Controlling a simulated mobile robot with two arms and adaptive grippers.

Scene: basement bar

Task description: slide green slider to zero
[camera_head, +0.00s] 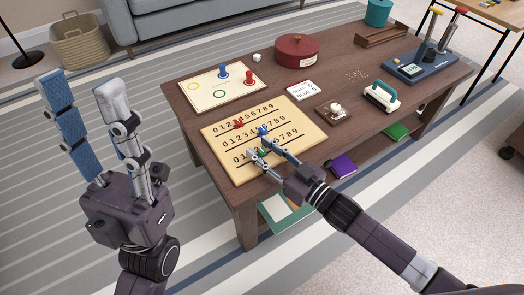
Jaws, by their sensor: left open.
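A tan number board (221,170) lies on the wooden table, with three rows of digits, each with a line below. A red slider (239,124) sits on the top row, left of the middle. A blue slider (263,130) appears on the middle row, close to a fingertip. The green slider (264,152) is on the bottom row, partly hidden, around the low digits; its exact digit is unclear. My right gripper (258,145) reaches over the board with its fingers apart, one on each side of the green slider; contact is unclear. My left gripper (82,92) is open, empty and raised, left of the table.
A ring-and-peg board (206,97), red lidded pot (296,50), white card (303,90), small wooden block (335,112), teal-handled object (382,97) and blue-based device (425,66) surround the number board. Purple and green items lie on the lower shelf.

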